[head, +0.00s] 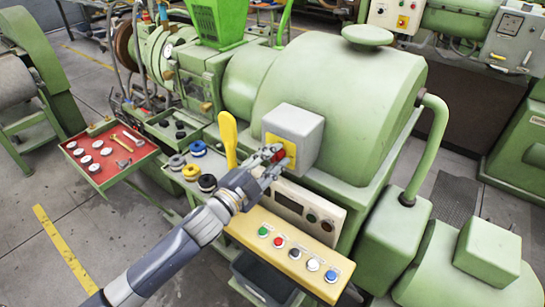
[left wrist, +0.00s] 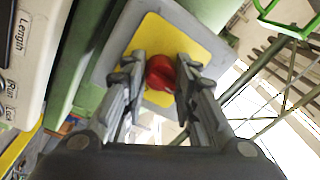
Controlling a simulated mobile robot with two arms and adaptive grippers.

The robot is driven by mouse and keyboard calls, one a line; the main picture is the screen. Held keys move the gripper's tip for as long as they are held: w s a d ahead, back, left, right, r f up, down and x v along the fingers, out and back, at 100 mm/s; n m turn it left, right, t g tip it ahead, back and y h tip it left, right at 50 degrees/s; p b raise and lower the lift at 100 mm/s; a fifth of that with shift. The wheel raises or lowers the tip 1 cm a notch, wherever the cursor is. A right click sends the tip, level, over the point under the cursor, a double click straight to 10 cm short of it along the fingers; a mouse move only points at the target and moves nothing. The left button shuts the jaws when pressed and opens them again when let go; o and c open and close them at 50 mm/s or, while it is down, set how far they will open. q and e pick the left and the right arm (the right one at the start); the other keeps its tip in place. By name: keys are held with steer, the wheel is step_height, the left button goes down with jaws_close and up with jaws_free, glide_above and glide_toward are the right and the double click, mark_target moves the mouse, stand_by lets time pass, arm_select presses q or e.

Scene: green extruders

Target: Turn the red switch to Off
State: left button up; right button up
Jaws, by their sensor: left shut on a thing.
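The red switch (left wrist: 160,72) is a round red knob on a yellow plate (left wrist: 153,36) in the left wrist view. In the head view the switch (head: 280,155) shows partly, on the yellow face of a grey box (head: 296,124) on the green machine. My left gripper (head: 271,158) is at the switch, with its fingers on both sides of the knob. In the left wrist view my left gripper (left wrist: 160,75) is shut on the knob. I cannot read any switch marking. My right gripper is not in view.
A yellow lever (head: 229,138) stands just left of the switch box. Below is a yellow panel (head: 270,252) with several coloured buttons, and a display panel (head: 300,212) above it. A red tray (head: 108,157) with tools and parts lies at left. Green machine bodies fill the right.

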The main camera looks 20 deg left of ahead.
arm_select(q)
steer(key=shift+n, duration=0.5)
steer(key=o, duration=1.1)
steer(key=shift+s+a+f, duration=0.15)
steer(key=shift+s+a, duration=0.05)
steer(key=shift+s, duration=0.3)
steer(key=v, duration=1.1)
